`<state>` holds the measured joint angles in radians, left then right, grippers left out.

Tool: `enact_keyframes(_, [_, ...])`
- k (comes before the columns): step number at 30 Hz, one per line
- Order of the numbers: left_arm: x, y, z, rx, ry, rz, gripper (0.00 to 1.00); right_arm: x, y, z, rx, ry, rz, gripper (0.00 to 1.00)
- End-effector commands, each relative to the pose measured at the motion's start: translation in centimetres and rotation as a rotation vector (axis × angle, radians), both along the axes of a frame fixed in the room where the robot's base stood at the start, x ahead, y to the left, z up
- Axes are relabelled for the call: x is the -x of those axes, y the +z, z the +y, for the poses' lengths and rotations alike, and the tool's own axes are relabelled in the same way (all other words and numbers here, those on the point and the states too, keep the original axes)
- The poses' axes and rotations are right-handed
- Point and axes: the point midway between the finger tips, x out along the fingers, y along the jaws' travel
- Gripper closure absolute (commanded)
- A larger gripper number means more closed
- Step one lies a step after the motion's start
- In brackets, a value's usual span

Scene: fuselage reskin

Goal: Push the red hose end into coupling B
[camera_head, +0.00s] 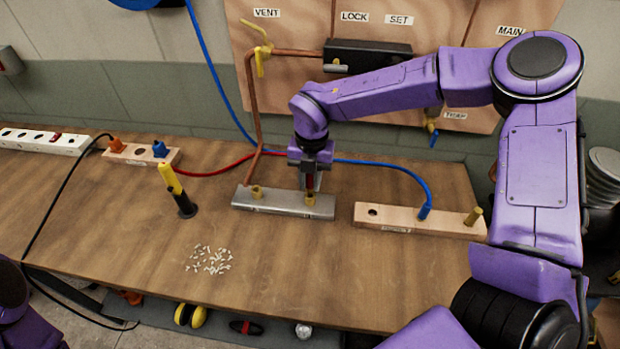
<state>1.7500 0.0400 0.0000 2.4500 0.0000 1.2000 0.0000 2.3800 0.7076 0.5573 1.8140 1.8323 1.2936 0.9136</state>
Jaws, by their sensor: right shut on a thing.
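The red hose (222,168) runs from a small wooden block at the back left, past the copper pipe, to my right gripper (310,184). That gripper points down and is shut on the red hose end, which is mostly hidden between the fingers. Directly below it is a brass fitting (308,199) on the right part of a grey metal block (283,204). Whether the hose end touches or enters this fitting I cannot tell. Another brass fitting (257,192) stands on the block's left part. The block's markings are too small to read, so I cannot tell which is coupling B. My left gripper is out of view.
A blue hose (390,167) arches behind my right gripper to a wooden block (393,216) on the right. A yellow-and-black tool (176,188) stands upright at left. Small white pieces (209,260) lie in front. The front right of the table is clear.

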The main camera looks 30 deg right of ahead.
Motion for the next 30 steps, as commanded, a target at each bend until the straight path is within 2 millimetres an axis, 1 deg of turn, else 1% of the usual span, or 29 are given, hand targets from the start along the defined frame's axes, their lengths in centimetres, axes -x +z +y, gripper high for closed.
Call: enact_keyframes(30, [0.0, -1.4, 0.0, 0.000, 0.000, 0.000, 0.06, 0.0, -1.9, 0.0, -0.001, 0.000, -0.001, 1.00])
